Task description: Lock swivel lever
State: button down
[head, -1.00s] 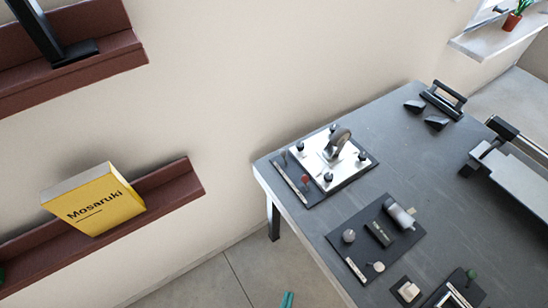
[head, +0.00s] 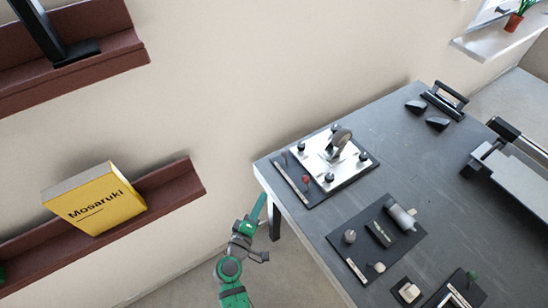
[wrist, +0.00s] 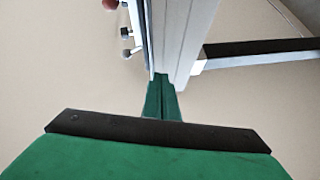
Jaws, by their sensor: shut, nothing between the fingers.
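I cannot tell which small part is the swivel lever. My green gripper (head: 262,205) is shut and empty, off the table's left edge, below and apart from the plate. In the wrist view its fingers (wrist: 162,97) are together near the pale table edge (wrist: 185,40), and a blurred red tip (wrist: 110,4) shows at the top.
The grey table (head: 300,220) holds a second dark board (head: 350,225) with small parts, and black handles and wedges (head: 437,123) farther back. A wall shelf (head: 175,187) with a yellow box (head: 95,200) is at left. A table leg (head: 274,220) stands close to my gripper.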

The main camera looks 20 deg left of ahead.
aim_at(285, 156)
jog(key=w+a+r+n+t, duration=0.1)
jog(key=w+a+r+t, duration=0.1)
jog(key=a+r, duration=0.3)
jog(key=shift+w+r+h, duration=0.4)
jog(key=shift+w+r, duration=0.25)
jog(key=shift+w, duration=0.15)
jog(key=shift+w, duration=0.1)
jog(key=w, duration=0.9)
jog(key=shift+d+r, duration=0.25)
jog(key=shift+r, duration=0.05)
jog(key=d, duration=0.1)
jog(key=w+d, duration=0.1)
jog(key=d, duration=0.1)
jog(key=shift+w+d+f, duration=0.2)
jog(key=shift+w, duration=0.05)
jog(key=shift+d, duration=0.2)
